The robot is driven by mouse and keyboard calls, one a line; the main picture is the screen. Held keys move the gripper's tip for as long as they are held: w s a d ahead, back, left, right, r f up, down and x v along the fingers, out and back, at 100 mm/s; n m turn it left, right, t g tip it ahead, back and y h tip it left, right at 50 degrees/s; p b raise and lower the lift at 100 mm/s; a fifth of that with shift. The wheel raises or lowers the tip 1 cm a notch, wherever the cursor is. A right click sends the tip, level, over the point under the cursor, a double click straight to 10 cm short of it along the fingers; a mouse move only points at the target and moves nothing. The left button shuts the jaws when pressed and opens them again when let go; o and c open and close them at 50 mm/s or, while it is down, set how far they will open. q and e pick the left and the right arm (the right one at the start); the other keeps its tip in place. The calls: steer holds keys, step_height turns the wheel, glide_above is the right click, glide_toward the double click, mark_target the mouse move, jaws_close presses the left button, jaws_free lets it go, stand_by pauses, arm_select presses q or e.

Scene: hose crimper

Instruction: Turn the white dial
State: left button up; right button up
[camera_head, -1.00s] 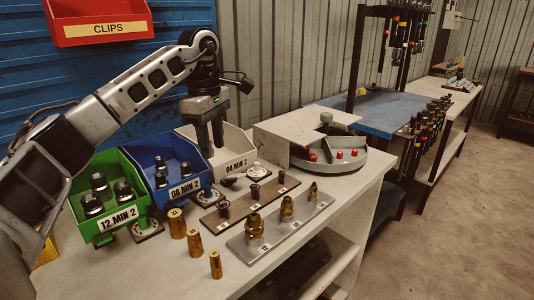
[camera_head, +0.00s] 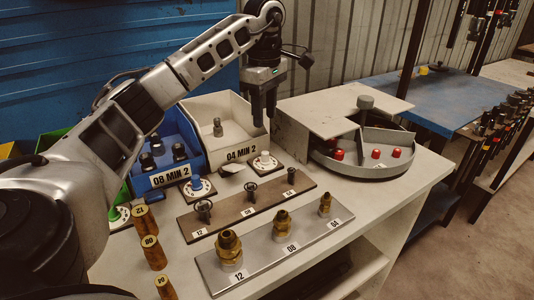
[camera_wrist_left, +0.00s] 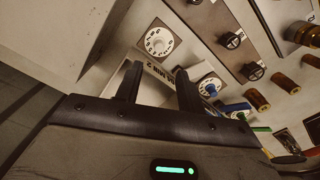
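The white dial (camera_head: 265,162) is a small white knob on a round marked plate, in front of the white bin labelled 04 MIN 2 (camera_head: 238,155). My left gripper (camera_head: 264,118) points down above the dial, apart from it, beside the bin's right part. Its two dark fingers are spread with nothing between them. In the left wrist view the white dial (camera_wrist_left: 158,42) lies beyond the open fingers (camera_wrist_left: 158,75). My right gripper is in neither view.
The blue dial (camera_head: 199,188) stands to the left, in front of the blue bin (camera_head: 172,180). A brown board (camera_head: 235,212) and a grey plate (camera_head: 262,255) with fittings lie in front. A round divided tray (camera_head: 365,165) stands to the right.

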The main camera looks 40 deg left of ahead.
mark_target(265, 152)
arm_select(q)
step_height(265, 152, down, 10)
stand_by(0.3)
jaws_close()
